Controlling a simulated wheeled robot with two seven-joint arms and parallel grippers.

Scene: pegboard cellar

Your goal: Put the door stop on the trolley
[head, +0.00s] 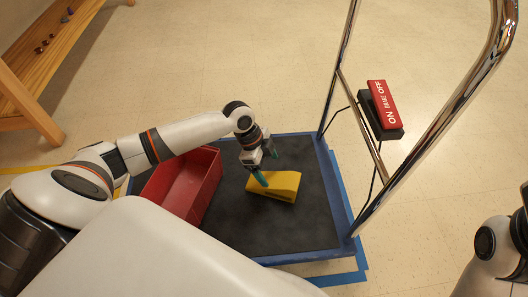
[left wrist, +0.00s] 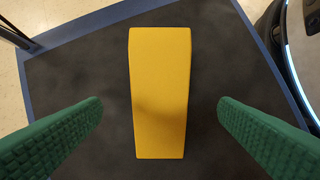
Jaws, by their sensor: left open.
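The door stop is a yellow wedge (head: 283,187) lying on the dark deck of the trolley (head: 305,228), right of a red bin. My left gripper (head: 262,168) is just above the wedge, pointing down. In the left wrist view the door stop (left wrist: 160,95) lies between the two green fingertips (left wrist: 160,120), with a clear gap on each side. The fingers are open and do not touch it. My right gripper is out of view; only part of the right arm shows at the lower right edge.
A red open bin (head: 183,185) stands on the left of the trolley deck. A wooden bench (head: 40,60) is at the upper left.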

